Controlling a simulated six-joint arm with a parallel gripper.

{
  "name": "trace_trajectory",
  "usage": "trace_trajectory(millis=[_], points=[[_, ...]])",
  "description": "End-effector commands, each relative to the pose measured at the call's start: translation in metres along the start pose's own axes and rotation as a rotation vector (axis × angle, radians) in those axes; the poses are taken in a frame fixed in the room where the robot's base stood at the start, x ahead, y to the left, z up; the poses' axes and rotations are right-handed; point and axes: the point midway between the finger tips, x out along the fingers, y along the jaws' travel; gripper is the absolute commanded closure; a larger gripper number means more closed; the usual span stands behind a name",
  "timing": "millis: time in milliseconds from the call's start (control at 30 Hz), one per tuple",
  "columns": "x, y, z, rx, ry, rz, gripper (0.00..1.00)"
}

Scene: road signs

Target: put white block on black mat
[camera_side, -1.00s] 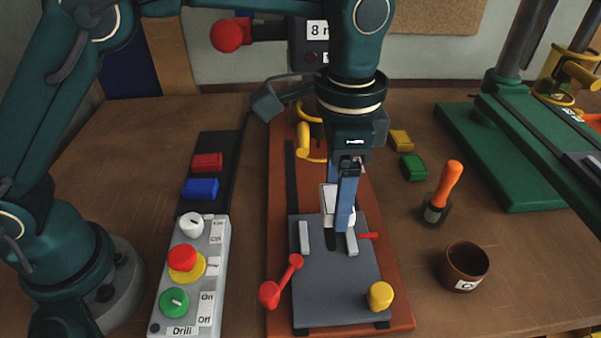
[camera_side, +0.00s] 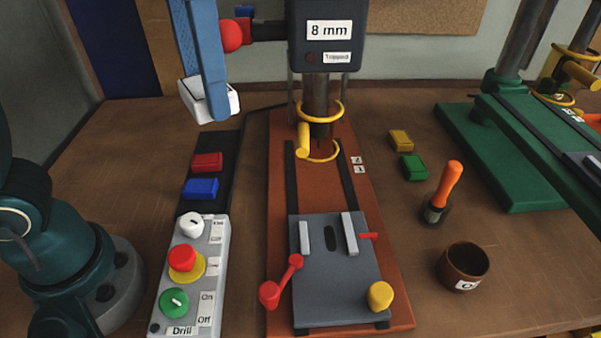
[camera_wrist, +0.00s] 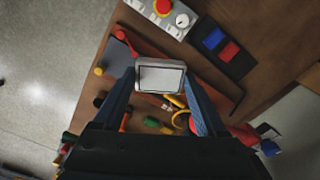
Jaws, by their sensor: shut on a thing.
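The white block (camera_side: 209,101) is held in my gripper (camera_side: 217,113), high up at the upper left of the side view, apart from the table. In the wrist view the white block (camera_wrist: 160,77) sits between the two blue fingers of my gripper (camera_wrist: 163,84). The black mat (camera_side: 222,153) lies on the table behind the drill control box, below and near the block in the side view. A red block (camera_side: 207,162) and a blue block (camera_side: 200,188) rest on it. The mat also shows in the wrist view (camera_wrist: 238,66), at upper right.
The control box (camera_side: 190,275) touches the front of the mat. The drill press (camera_side: 322,60) with its orange base (camera_side: 385,270) stands to the right. Yellow (camera_side: 401,140) and green (camera_side: 413,166) blocks lie right of it. The mat's far end looks bare.

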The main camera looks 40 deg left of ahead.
Motion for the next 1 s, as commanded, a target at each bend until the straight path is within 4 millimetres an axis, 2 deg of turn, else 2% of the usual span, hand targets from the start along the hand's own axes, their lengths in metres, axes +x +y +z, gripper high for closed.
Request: trace_trajectory(millis=[300, 667, 767, 900, 1000], points=[[0.004, -0.053, -0.01, -0.036, -0.002, 0.0, 0.89], [0.013, -0.123, -0.01, -0.059, -0.003, 0.001, 0.89], [0.026, -0.15, -0.013, -0.155, -0.008, 0.003, 0.89], [0.059, -0.202, -0.015, -0.402, -0.01, 0.004, 0.89], [0.084, -0.241, -0.006, -0.588, -0.011, 0.005, 0.89]])
